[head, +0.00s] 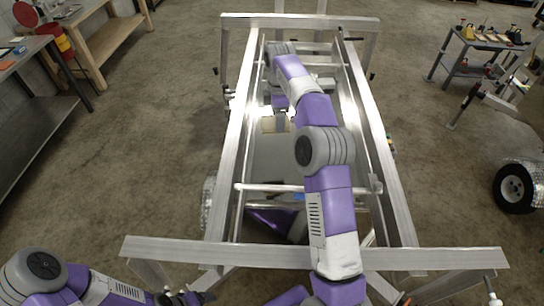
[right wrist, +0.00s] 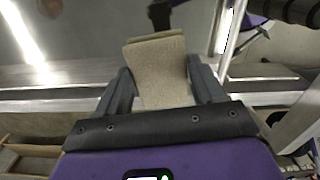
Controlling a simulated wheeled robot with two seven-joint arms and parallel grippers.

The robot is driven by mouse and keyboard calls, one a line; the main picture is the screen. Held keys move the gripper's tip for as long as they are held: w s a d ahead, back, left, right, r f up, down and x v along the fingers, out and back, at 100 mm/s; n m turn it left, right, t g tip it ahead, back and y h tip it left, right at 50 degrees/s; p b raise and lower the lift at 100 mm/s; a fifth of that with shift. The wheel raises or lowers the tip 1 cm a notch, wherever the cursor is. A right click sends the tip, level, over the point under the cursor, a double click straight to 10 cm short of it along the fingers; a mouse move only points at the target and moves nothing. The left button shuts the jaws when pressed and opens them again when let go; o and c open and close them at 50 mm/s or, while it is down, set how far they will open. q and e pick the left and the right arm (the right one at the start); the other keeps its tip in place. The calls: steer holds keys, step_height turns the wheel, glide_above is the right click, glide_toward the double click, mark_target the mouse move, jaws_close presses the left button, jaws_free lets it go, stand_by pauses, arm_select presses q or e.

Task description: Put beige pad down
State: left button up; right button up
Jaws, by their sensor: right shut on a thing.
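The beige pad (right wrist: 158,72) sits between the two dark fingers of my right gripper (right wrist: 160,66), which is shut on it. In the head view the pad (head: 268,125) shows as a small pale patch inside the aluminium trailer frame (head: 238,130), beside the end of my right arm. Whether it touches a surface below cannot be told. My left gripper (head: 182,298) is at the bottom edge of the head view, in front of the trailer's near beam; its fingers are too small and cut off to read.
The trailer's long side rails and cross bars surround my right arm. A workbench (head: 30,55) and a wooden bench (head: 110,45) stand at left. A small tool table (head: 478,50) and a wheel (head: 515,188) are at right. The concrete floor between is clear.

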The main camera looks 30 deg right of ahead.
steer(key=shift+s+r, duration=0.15)
steer(key=shift+s, duration=0.2)
steer(key=f+b, duration=0.1)
steer(key=f, duration=1.2)
steer(key=shift+w, duration=0.2)
step_height(320, 180, down, 5)
steer(key=shift+r, duration=0.2)
arm_select(q)
steer(key=shift+s+f, duration=0.1)
steer(key=shift+f, duration=0.15)
arm_select(e)
steer(key=shift+f, duration=0.1)
arm_select(q)
steer(key=shift+f, duration=0.1)
arm_select(e)
steer(key=o, duration=0.9)
steer(key=shift+f, duration=0.1)
steer(key=shift+o, duration=0.2)
